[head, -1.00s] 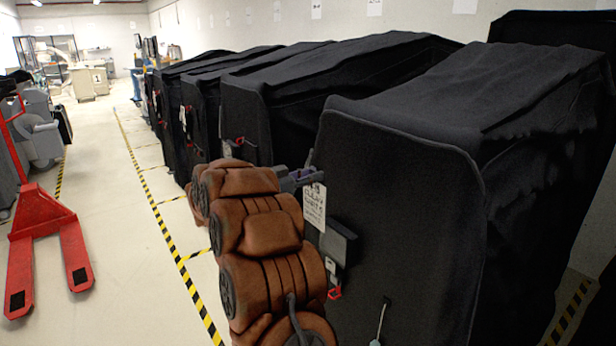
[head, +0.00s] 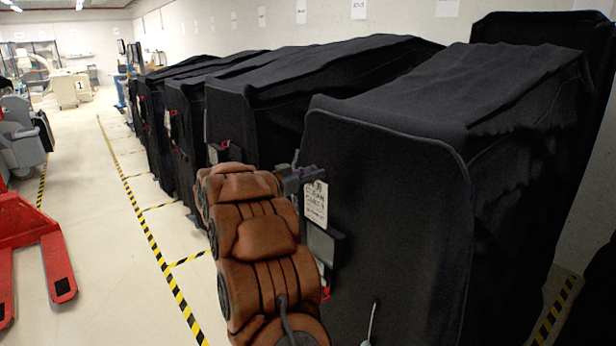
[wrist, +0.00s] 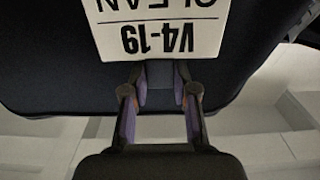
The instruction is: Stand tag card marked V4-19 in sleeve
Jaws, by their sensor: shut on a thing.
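The white tag card (head: 316,206) hangs from my gripper (head: 308,174) in front of the nearest covered cart. In the wrist view my gripper (wrist: 160,98) is shut on the card's top edge. The card (wrist: 152,38) shows V4-19 and CLEAN upside down there. In the head view a dark-framed sleeve with a grey face (head: 321,244) is on the cart's front cover, just below the card. The card's lower edge is close above the sleeve; I cannot tell whether they touch. My brown padded arm hides the sleeve's lower left.
The nearest cart's black cover (head: 385,210) fills the right. More covered carts (head: 255,115) recede along the wall. A red pallet jack (head: 35,240) stands at the left. The floor between it and the yellow-black tape (head: 165,265) is clear.

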